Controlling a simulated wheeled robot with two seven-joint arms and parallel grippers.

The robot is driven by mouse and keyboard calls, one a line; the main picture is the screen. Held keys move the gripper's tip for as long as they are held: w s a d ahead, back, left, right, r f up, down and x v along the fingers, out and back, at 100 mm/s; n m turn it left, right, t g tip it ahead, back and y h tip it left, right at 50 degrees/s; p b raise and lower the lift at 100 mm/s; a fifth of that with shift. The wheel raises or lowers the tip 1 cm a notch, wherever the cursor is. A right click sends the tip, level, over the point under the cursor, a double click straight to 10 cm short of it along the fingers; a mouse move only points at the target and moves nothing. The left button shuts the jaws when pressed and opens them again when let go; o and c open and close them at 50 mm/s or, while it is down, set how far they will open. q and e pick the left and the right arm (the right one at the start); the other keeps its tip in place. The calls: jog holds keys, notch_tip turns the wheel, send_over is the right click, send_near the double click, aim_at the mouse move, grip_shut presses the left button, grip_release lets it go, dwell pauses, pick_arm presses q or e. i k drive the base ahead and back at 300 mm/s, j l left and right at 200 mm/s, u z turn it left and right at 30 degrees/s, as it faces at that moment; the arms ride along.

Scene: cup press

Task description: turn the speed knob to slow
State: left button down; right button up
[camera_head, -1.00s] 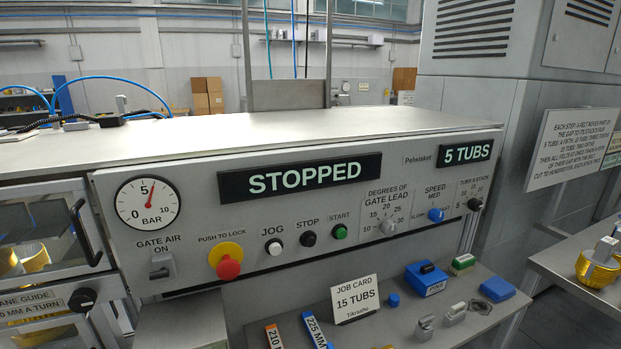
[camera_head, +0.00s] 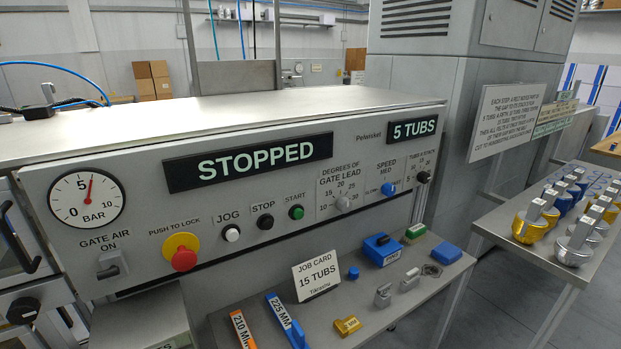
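The blue speed knob (camera_head: 389,188) is on the right part of the grey control panel (camera_head: 240,223), under the label SPEED MED, with SLOW printed to its left and FAST to its right. Its exact pointing direction is too small to tell. The display (camera_head: 250,161) reads STOPPED. Neither of my grippers shows in the head view.
A shelf below the panel holds a job card (camera_head: 317,276) reading 15 TUBS, a blue box (camera_head: 382,250) and small metal parts. A red push button (camera_head: 184,258) and a grey gate lead knob (camera_head: 344,203) are nearby.

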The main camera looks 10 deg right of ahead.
aim_at(388, 189)
jog(key=i+l, duration=0.1)
jog(key=l, duration=0.4)
jog(key=i+l, duration=0.15)
jog(key=l, duration=0.35)
jog(key=i+l, duration=0.1)
jog(key=l, duration=0.35)
jog(key=i+l, duration=0.1)
jog(key=l, duration=0.4)
jog(key=i+l+u, duration=0.1)
jog(key=l, duration=0.4)
jog(key=i+l, duration=0.15)
jog(key=l, duration=0.35)
jog(key=i+l, duration=0.1)
jog(key=l, duration=0.4)
